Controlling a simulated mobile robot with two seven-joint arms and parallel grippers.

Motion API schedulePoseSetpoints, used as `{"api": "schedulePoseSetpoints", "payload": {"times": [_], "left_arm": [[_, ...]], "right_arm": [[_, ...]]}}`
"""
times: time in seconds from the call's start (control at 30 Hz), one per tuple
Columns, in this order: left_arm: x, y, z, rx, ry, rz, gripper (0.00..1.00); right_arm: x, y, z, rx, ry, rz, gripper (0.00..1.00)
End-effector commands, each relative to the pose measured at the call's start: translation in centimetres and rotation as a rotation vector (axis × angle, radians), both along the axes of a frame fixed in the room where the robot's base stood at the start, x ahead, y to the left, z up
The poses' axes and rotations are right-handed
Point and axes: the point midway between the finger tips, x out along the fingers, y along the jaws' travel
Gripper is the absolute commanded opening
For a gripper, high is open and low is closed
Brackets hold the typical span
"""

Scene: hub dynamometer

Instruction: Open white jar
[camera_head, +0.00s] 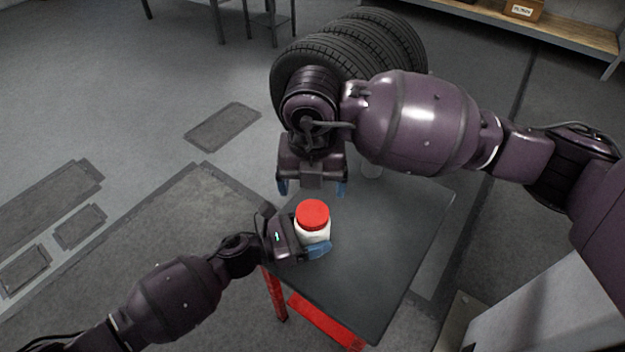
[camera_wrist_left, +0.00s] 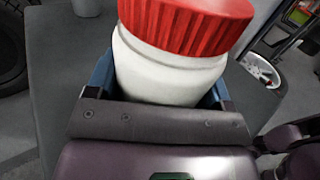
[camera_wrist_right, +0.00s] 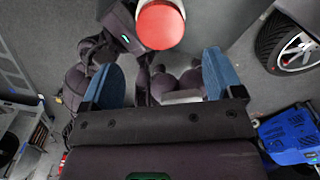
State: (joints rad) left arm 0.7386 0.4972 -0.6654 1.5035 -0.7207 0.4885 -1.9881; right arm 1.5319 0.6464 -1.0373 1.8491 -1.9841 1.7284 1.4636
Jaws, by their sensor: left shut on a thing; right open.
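The white jar (camera_head: 313,231) with a red lid (camera_head: 312,213) stands upright at the left part of the dark table. My left gripper (camera_head: 312,252) is shut on the jar's white body, below the lid; in the left wrist view the jar (camera_wrist_left: 168,72) sits between its blue fingers and the red lid (camera_wrist_left: 187,22) is on it. My right gripper (camera_head: 313,188) is open and empty, above and behind the jar. In the right wrist view the lid (camera_wrist_right: 160,25) shows beyond the open fingers, apart from them.
The dark table (camera_head: 385,245) has red legs and is mostly bare on its right side. Stacked tyres (camera_head: 345,45) stand behind the table.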

Motion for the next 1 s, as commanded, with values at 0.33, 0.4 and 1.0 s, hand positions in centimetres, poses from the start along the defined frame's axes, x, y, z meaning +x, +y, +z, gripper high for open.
{"api": "schedulePoseSetpoints", "payload": {"times": [0.33,0.4,1.0], "left_arm": [[0.0,0.0,-0.1,0.001,0.0,0.0,0.08],[0.0,0.0,0.0,0.001,0.0,0.0,0.08],[0.0,0.0,0.0,0.001,0.0,0.0,0.08]], "right_arm": [[0.0,-0.1,0.0,-0.001,0.001,-0.449,0.86],[0.0,-0.1,0.0,-0.001,0.001,-0.506,0.86],[0.0,-0.1,-4.9,-0.003,0.004,-0.594,0.86]]}}
